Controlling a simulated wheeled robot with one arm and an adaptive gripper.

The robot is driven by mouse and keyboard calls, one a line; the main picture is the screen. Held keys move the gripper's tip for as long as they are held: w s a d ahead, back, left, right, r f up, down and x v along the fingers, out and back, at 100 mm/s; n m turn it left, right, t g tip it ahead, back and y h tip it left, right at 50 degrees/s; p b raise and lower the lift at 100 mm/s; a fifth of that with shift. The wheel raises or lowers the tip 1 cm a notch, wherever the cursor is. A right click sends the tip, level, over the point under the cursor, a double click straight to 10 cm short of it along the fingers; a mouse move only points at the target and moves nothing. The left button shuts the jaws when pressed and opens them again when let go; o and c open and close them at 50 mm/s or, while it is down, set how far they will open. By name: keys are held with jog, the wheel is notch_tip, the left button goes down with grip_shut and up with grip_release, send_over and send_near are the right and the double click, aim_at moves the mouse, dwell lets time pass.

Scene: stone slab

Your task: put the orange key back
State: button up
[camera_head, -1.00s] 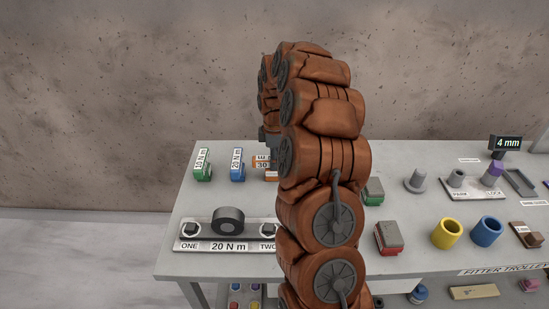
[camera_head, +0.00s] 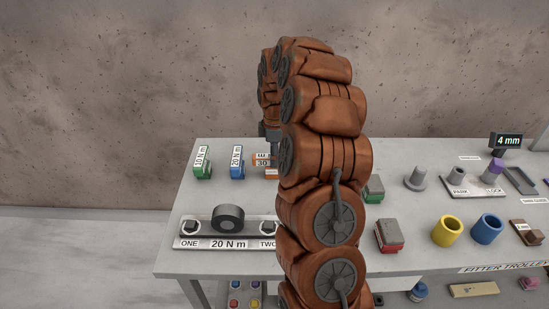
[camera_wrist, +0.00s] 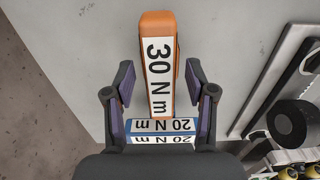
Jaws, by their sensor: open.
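The orange key (camera_wrist: 158,22) has a white "30 N m" label. In the wrist view it is at the top middle, its labelled end running down between the fingers of my open gripper (camera_wrist: 163,95). Gaps show on both sides, and I cannot tell whether the fingers are level with it. The blue key (camera_wrist: 160,125), labelled "20 N m", shows below it, also between the fingers. In the head view the orange key (camera_head: 263,160) stands on the slab right of the blue key (camera_head: 237,165), partly hidden by my arm. The fingertips are hidden there.
A green key (camera_head: 203,163) stands left of the blue one. In front is a plate (camera_head: 207,243) marked ONE, TWO and 20 N m, with a dark round part (camera_head: 228,219). Red and green blocks, a yellow ring (camera_head: 446,232) and a blue ring (camera_head: 487,229) stand to the right.

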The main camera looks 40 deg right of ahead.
notch_tip(320, 180, up, 9)
jog(key=b, duration=0.2)
jog(key=shift+r+b, duration=0.1)
jog(key=shift+b, duration=0.25)
jog(key=shift+r, duration=0.95)
jog(key=shift+a, duration=0.1)
jog(key=s+a+r+m, duration=0.1)
jog(key=s+a+m, duration=0.1)
jog(key=s+a, duration=0.65)
jog(key=s+a+m, duration=0.2)
jog(key=s+a, duration=0.4)
jog(key=a, duration=0.5)
jog(key=s+a+f+m, duration=0.2)
jog(key=s, duration=0.4)
jog(key=s+a+f+m+g, duration=0.1)
jog(key=s+a+f+m, duration=0.1)
jog(key=s, duration=0.5)
jog(key=s+a+f+m, duration=0.2)
jog(key=s, duration=0.5)
jog(key=shift+a+f+m+g, duration=0.25)
jog(key=shift+a+m+g, duration=0.05)
jog(key=shift+a+g, duration=0.1)
jog(key=shift+s, duration=0.1)
